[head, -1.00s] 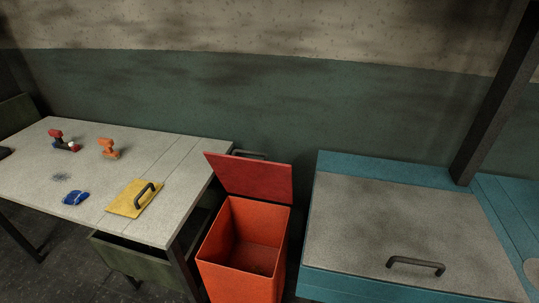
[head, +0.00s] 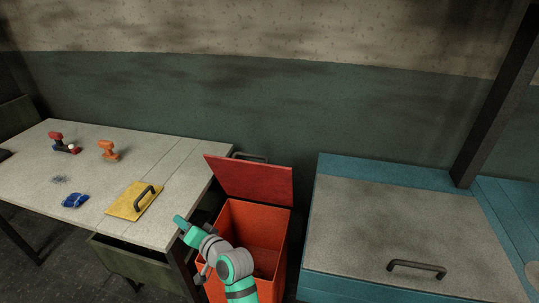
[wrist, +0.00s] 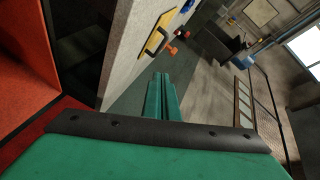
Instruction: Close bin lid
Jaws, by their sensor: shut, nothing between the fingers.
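The orange-red bin (head: 272,225) stands between the table and the teal bench in the head view. Its red lid (head: 250,178) is open, tilted up at the back, with a dark handle (head: 250,155) behind its upper edge. My gripper (head: 180,221) is in front of the bin's left side, by the table's right front corner, and points up and left. It is shut and empty, apart from the lid. In the wrist view the closed green fingers (wrist: 159,92) point toward the table, and the bin (wrist: 25,60) shows at the left. My arm hides part of the bin's front.
A pale table (head: 90,175) at left holds a yellow plate with handle (head: 134,201), a blue object (head: 75,200), an orange drill (head: 108,150) and a red tool (head: 62,143). A teal bench (head: 330,285) with a grey handled cover (head: 400,225) stands close on the right.

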